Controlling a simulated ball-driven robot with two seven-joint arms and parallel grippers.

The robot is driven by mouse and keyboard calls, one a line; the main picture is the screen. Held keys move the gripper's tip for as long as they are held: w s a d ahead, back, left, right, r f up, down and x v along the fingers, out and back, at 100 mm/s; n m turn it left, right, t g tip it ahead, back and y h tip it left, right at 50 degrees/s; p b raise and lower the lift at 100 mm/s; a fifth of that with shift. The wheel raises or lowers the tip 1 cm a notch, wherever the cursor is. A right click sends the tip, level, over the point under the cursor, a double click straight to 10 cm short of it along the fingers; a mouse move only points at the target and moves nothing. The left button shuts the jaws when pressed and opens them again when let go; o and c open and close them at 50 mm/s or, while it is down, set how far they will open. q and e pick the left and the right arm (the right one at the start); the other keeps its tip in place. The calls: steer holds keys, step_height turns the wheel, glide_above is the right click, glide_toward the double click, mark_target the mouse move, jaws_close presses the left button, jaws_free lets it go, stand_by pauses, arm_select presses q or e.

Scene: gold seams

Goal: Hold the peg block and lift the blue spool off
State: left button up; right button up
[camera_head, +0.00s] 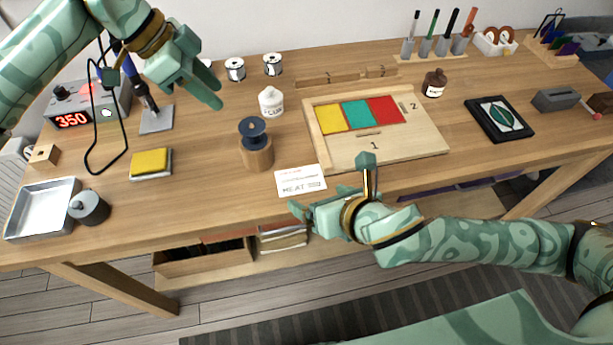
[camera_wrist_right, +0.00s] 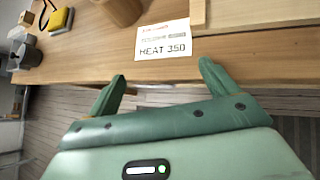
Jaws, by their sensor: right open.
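The peg block (camera_head: 258,158) is a round wooden block standing on the table left of centre. The dark blue spool (camera_head: 252,131) sits on top of it, upright. Any peg inside the spool is hidden. In the right wrist view, the lower part of the block (camera_wrist_right: 122,9) shows at the top edge; the spool is out of frame. My left gripper (camera_head: 207,85) is above the table, up and left of the spool and apart from it; its finger gap is not clear. My right gripper (camera_wrist_right: 160,88) is open and empty near the table's front edge, right of and below the block.
A HEAT 350 card (camera_head: 300,181) lies right of the block. A wooden board with coloured tiles (camera_head: 422,137) is further right. A white jar (camera_head: 271,101) stands behind the spool. A yellow sponge (camera_head: 150,163), a metal tray (camera_head: 42,205) and a soldering station (camera_head: 85,110) are left.

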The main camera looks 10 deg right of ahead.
mark_target(259, 153)
steer(key=w+a+r+n+t+y, duration=0.1)
steer(key=n, duration=0.1)
steer(key=w+a+r+n+t+y, duration=0.1)
steer(key=r, duration=0.1)
steer(key=shift+w+n, duration=0.15)
steer(key=shift+n, duration=0.25)
steer(key=shift+w+a+r+y, duration=0.15)
steer(key=shift+a+y, duration=0.1)
steer(key=shift+y, duration=0.05)
steer(key=shift+w+a+n, duration=0.2)
steer(key=shift+w+n, duration=0.05)
steer(key=shift+n, duration=0.05)
steer(key=x, duration=1.5)
steer(key=shift+w+a, duration=0.15)
steer(key=shift+w, duration=0.15)
